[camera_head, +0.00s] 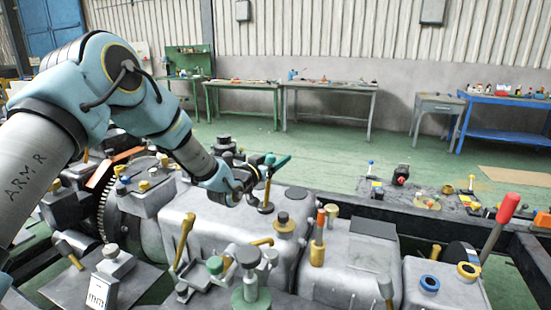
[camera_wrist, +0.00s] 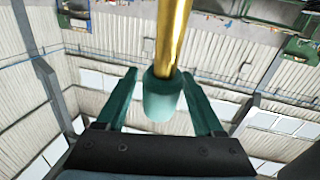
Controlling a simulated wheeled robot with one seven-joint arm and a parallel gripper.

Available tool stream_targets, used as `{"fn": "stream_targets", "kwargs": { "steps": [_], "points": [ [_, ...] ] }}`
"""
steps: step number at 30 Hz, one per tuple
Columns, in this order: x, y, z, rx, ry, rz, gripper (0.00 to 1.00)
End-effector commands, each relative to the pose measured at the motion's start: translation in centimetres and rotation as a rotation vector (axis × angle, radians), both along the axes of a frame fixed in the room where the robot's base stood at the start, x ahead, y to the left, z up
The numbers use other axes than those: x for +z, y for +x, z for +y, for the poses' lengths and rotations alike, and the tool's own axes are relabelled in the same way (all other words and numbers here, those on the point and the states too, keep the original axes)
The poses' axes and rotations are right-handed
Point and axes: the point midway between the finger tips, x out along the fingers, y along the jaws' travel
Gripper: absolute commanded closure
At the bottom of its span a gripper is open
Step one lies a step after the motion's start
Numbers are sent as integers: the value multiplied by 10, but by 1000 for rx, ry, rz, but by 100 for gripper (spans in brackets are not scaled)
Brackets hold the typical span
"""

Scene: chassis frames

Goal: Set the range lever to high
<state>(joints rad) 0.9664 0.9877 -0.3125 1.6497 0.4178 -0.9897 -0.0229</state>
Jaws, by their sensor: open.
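A lever with a gold shaft (camera_head: 267,190) and a dark round base stands on the grey gearbox housing (camera_head: 190,215). In the wrist view its gold shaft (camera_wrist: 172,35) ends in a teal grip (camera_wrist: 162,98). My gripper (camera_head: 277,163) is at the top of this lever. In the wrist view my gripper (camera_wrist: 162,105) is open, with one teal finger on each side of the grip and gaps visible. In the head view the grip is hard to tell from my fingers. No label shows which lever is the range lever.
Other levers stand nearby: a gold one (camera_head: 186,238), an orange-topped one (camera_head: 319,238) and a red-handled one (camera_head: 500,225). A green-knobbed part (camera_head: 215,266) is at the front. A dark frame rail (camera_head: 425,215) runs behind. Workbenches (camera_head: 330,87) stand far back beyond clear green floor.

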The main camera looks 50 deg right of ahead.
Motion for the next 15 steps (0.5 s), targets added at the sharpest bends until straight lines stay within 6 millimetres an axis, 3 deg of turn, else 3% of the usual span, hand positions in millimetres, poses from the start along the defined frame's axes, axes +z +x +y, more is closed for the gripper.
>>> {"fn": "stream_targets", "kwargs": {
  "steps": [2,15],
  "points": [
    [0,0,0,0,0,0,31],
    [0,0,0,0,0,0,80]
  ]
}}
